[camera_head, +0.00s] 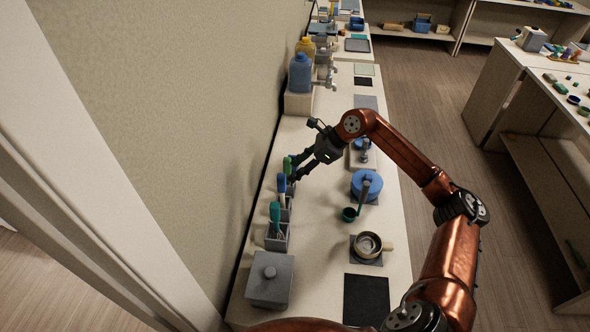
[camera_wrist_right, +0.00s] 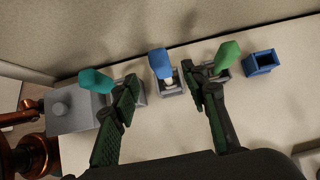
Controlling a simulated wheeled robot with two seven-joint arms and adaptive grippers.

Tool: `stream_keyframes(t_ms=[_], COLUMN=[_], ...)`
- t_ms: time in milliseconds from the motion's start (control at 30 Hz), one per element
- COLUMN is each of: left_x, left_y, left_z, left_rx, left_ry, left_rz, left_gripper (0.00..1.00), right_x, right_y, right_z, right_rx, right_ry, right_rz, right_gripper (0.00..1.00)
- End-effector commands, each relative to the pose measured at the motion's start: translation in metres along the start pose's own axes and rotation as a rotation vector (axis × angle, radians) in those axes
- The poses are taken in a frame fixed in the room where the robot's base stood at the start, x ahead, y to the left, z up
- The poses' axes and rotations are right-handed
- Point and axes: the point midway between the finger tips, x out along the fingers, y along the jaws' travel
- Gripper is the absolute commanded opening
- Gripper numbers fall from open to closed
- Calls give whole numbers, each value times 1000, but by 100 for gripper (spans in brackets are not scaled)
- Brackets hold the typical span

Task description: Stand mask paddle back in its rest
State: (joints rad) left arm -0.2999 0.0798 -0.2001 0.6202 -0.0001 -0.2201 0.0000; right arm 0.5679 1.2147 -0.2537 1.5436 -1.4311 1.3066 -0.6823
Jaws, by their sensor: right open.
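Three upright handled tools stand in grey rests along the wall: a teal one (camera_head: 275,212), a blue one (camera_head: 281,183) and a green one (camera_head: 287,164). They also show in the right wrist view as teal (camera_wrist_right: 96,80), blue (camera_wrist_right: 160,63) and green (camera_wrist_right: 227,55). I cannot tell which is the mask paddle. An open blue rest (camera_wrist_right: 263,62) stands right of the green tool and looks empty. My right gripper (camera_wrist_right: 162,80) is open, its fingers on either side of the blue tool's position, with nothing held. My left gripper is not in view.
A grey lidded box (camera_head: 269,280) stands at the near end of the counter. Blue and yellow bottles (camera_head: 300,74) stand farther back. Mid-counter is clear.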

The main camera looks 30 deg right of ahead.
Motion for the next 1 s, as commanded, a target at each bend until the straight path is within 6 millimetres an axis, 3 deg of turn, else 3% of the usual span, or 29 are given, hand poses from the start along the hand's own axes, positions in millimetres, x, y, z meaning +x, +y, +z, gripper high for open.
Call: stream_keyframes(t_ms=[667, 767, 1000], left_x=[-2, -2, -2], left_y=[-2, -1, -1], left_z=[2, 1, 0], left_rx=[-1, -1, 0], left_ry=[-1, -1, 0], left_rz=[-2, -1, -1], left_gripper=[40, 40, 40], right_x=[-11, -20, -67], right_y=[0, 0, -1], right_z=[0, -1, -1], right_rx=[-1, 0, -1], right_ry=[1, 1, 3], right_rz=[-1, -2, -4], right_gripper=[41, 41, 41])
